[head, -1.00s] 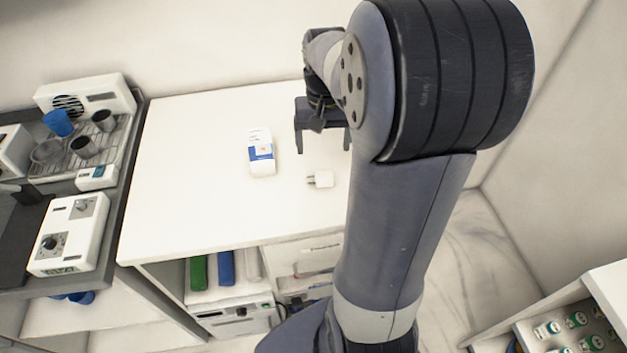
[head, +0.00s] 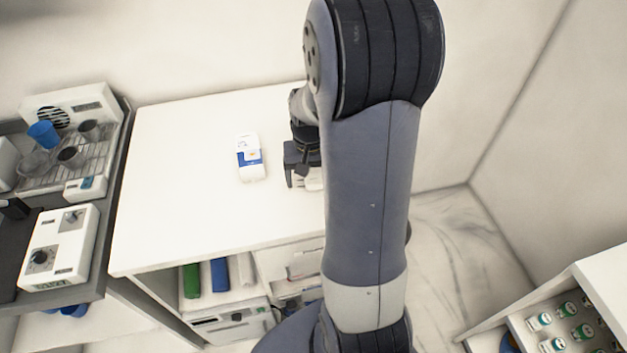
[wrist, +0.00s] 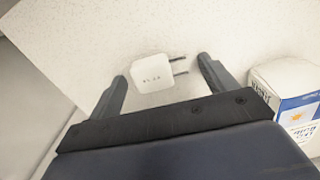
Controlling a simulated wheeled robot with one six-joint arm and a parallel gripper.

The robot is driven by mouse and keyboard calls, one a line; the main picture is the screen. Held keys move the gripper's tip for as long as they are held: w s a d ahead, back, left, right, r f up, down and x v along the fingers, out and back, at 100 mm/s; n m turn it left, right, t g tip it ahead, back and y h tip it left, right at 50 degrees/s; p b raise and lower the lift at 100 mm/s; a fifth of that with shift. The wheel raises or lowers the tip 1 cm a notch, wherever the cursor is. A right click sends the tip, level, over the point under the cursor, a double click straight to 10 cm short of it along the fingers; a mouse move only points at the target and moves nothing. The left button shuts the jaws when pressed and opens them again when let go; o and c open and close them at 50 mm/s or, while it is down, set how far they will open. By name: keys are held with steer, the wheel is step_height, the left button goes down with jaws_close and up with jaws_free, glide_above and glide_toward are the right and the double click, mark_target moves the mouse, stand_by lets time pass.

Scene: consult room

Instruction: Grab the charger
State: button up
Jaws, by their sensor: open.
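The charger is a small white block with two metal prongs. In the wrist view the charger (wrist: 151,71) lies on the white table top between my gripper's two fingers, its prongs pointing right toward the right finger. My gripper (wrist: 162,70) is open, with a finger on each side of the charger and no visible contact. In the head view my gripper (head: 303,180) is low over the table, and the charger (head: 312,184) is partly hidden behind it and my arm.
A white and blue box (head: 250,158) stands on the table left of my gripper; it also shows close beside the right finger in the wrist view (wrist: 290,98). The table's left part (head: 180,190) is clear. A dark counter with devices and cups adjoins at left.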

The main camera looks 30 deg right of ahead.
steer(key=shift+c, duration=0.3)
steer(key=c, duration=1)
